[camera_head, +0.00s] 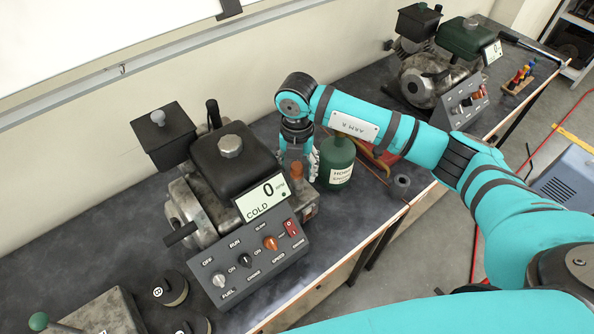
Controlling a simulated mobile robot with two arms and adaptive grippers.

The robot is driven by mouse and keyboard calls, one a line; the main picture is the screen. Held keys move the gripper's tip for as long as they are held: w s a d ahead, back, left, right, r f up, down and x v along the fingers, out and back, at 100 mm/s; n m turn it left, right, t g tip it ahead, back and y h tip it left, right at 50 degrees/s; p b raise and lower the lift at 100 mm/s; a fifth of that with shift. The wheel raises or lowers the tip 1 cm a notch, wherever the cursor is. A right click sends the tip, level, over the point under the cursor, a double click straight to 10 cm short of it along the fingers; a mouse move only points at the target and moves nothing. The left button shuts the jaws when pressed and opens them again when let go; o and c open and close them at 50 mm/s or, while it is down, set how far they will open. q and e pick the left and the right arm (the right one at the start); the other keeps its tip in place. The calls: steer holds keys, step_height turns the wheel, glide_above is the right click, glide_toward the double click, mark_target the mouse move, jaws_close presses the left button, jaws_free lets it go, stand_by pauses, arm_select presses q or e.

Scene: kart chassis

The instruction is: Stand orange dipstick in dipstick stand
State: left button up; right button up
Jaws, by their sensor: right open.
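The orange dipstick's cap (297,171) shows at the right end of the near engine, just above a grey metal block. Its lower part is hidden. My right gripper (299,160) points down at the cap from above, with its fingers open around or just beside it; I cannot tell whether they touch it. A small dark grey round piece with a hole (401,185) stands near the bench's front edge and may be the dipstick stand. My left gripper is out of view.
A green canister (337,164) stands close to the right of my gripper. The near engine's control panel (250,262) is in front of it. A red tray (381,158) lies partly behind my arm. A second engine (432,75) and a wooden rack (519,80) stand farther right.

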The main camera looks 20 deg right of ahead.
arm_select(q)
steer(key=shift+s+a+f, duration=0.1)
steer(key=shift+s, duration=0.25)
arm_select(e)
jaws_close()
step_height(320, 180, up, 9)
steer(key=b, duration=0.3)
steer(key=shift+f, duration=0.1)
steer(key=shift+r, duration=0.65)
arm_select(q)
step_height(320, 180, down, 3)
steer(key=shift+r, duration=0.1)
